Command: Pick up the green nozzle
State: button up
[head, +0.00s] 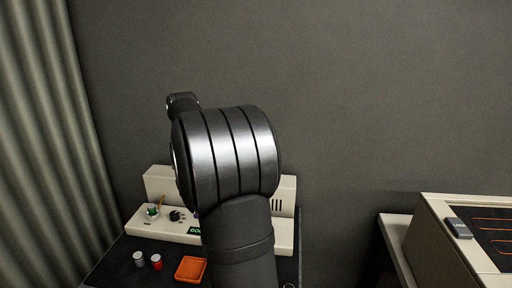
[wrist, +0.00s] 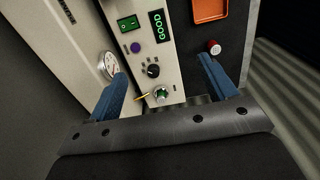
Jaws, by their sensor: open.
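The green nozzle (wrist: 161,93) sits on the cream brewer's panel in the wrist view, green with a pale, shiny rim. It also shows small in the head view (head: 152,211), at the left end of the brewer (head: 150,225). A thin yellow piece (wrist: 142,98) sticks out beside it. My gripper (wrist: 160,74) is open and empty, its two blue fingers spread to the left and right of the nozzle in the picture. I cannot tell the height between them. The nozzle's lower side is partly hidden by the gripper body. My arm hides the gripper in the head view.
A black knob (wrist: 152,71), purple button (wrist: 135,47), gauge (wrist: 110,65), green switch (wrist: 127,23) and GOOD display (wrist: 158,25) crowd the panel. A cream case (head: 440,240) is far right.

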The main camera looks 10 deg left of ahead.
jog(key=c, duration=0.5)
jog(key=shift+a, duration=0.1)
jog(key=r+m, duration=0.2)
jog(key=m, duration=0.1)
send_over(151, 206)
jog(key=f, duration=1.1)
jog(key=shift+s+f, duration=0.2)
jog(key=shift+w+f, duration=0.15)
jog(key=shift+f, duration=1.25)
jog(key=shift+w+f, duration=0.15)
jog(key=shift+f, duration=1.25)
